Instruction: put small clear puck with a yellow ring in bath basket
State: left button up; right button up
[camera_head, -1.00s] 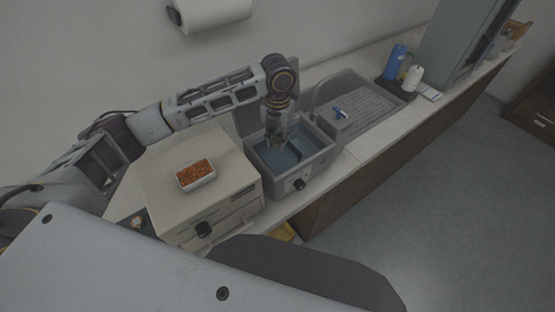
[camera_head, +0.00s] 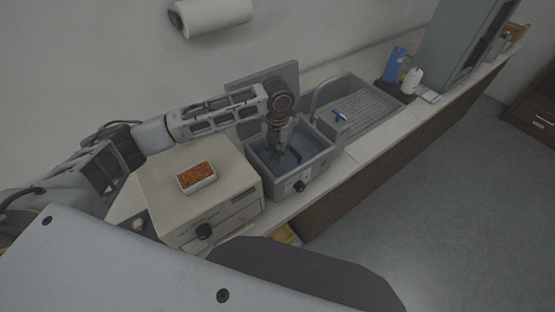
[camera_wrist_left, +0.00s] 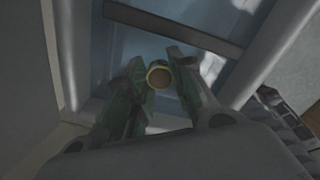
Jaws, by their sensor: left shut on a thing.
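My left gripper (camera_head: 277,153) reaches down from above into the open grey water bath (camera_head: 320,166) on the counter. In the left wrist view, the left gripper (camera_wrist_left: 160,75) is shut on the small puck with a yellow ring (camera_wrist_left: 158,76), which sits between its fingertips. The bath's blue inside (camera_wrist_left: 140,45) shows beyond the puck. A dark bar (camera_wrist_left: 175,28) crosses the bath there; I cannot tell whether it is part of the basket. The puck is too small to make out in the head view. My right gripper is not in view.
A cream box (camera_head: 225,200) with a white dish of orange-brown granules (camera_head: 196,177) stands left of the bath. A sink (camera_head: 365,105) with a tap lies to the right, then blue and white bottles (camera_head: 395,64). A grey upright panel (camera_head: 262,84) stands behind the bath.

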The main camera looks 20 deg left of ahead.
aim_at(277, 166)
pick_arm(q)
jog(key=shift+f+p, duration=0.3)
jog(key=shift+f, duration=2.2)
jog(key=shift+f, duration=0.15)
jog(key=o, duration=0.6)
notch_tip(277, 166, up, 12)
jog(key=shift+r+b, duration=0.15)
jog(key=shift+b, duration=0.55)
